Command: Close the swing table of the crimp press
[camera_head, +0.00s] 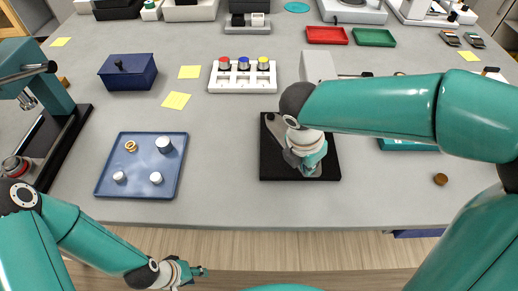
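A machine with a black base plate (327,170) stands at the middle of the table near the front; I take it to be the crimp press. A pale upright block (318,66) shows behind my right arm, and I cannot tell whether it belongs to it. My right gripper (310,168) points down over the black base. A grey bar (276,126) lies beside it on the left; the swing table cannot be made out clearly, being partly hidden by my gripper and arm. My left gripper (200,271) is in front of the table edge, over the floor, with nothing visible in it.
A blue tray (110,188) with small parts lies left of the base. A teal lever press (45,100) stands at far left. A dark blue box (128,75) and a white button panel (243,84) sit behind. Red (327,35) and green trays (374,37) lie further back.

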